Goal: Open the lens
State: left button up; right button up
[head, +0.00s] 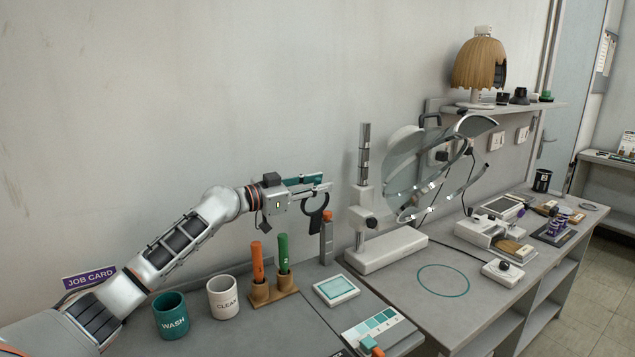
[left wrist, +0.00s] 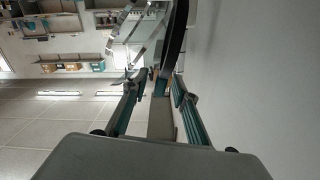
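The lens (head: 405,172) is a large clear disc in a tilted pale frame with curved metal arms. It stands at mid-right in the head view beside an upright post (head: 364,155) on a white base (head: 385,250). A black handle (head: 430,118) shows at its top. My left gripper (head: 318,192) is to the left of the post, above the bench and apart from the lens. My right gripper is out of view.
A teal WASH cup (head: 171,315), a white CLEAN cup (head: 223,297) and a holder (head: 272,293) with orange and green handles stand below my left arm. A lamp (head: 480,65) is on the shelf. Bare bench surrounds the green ring mark (head: 443,267).

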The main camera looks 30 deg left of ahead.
pick_arm(q)
grip_shut()
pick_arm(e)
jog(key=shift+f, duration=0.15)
